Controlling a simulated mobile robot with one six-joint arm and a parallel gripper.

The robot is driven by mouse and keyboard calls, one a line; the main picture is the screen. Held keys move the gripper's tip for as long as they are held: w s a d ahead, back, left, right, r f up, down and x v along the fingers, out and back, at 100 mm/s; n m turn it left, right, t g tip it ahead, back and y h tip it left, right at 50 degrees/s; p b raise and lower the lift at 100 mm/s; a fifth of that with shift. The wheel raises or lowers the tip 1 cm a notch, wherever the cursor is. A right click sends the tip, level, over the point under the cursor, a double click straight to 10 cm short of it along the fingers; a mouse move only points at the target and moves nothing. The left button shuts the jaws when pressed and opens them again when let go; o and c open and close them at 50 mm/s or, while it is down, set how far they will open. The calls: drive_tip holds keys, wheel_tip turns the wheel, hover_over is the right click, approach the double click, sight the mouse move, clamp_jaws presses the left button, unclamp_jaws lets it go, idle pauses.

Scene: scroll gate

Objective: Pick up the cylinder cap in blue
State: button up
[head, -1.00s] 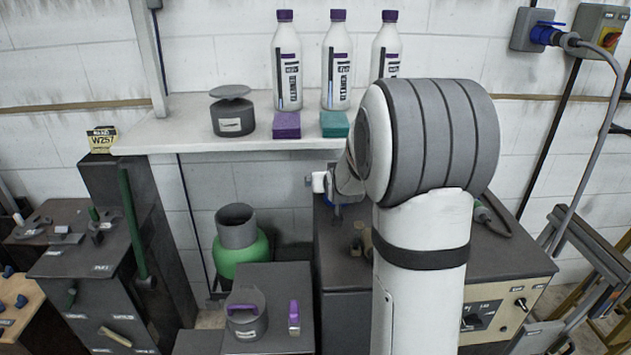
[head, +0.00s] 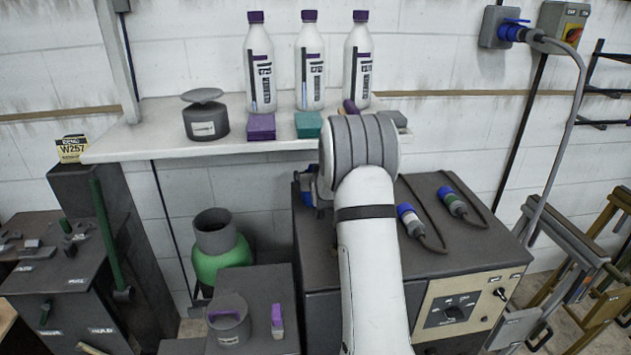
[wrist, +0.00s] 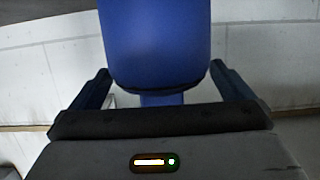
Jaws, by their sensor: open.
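A smooth, rounded blue object (wrist: 155,42) fills the upper middle of the wrist view, with a dark lower rim and a narrower blue part below. It may be the blue cylinder cap, but its close, cropped view does not settle this. My gripper (wrist: 160,72) is open, with one finger on each side of the blue object. I cannot tell whether they touch it. In the head view my arm hides most of the gripper; a small blue patch (head: 307,198) shows left of the wrist, at the grey machine's back left.
A green cylinder (head: 220,262) with a grey collar stands left of the grey machine (head: 470,250). Two cabled plugs lie on the machine. A low cabinet (head: 268,285) stands in front.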

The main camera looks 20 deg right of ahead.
drive_tip(key=shift+w+d, duration=0.1)
drive_tip(key=shift+w, duration=0.15)
drive_tip(key=shift+f, duration=0.1)
drive_tip(key=shift+c, duration=0.2)
drive_tip(key=c, duration=0.9)
drive_tip(key=shift+r, duration=0.25)
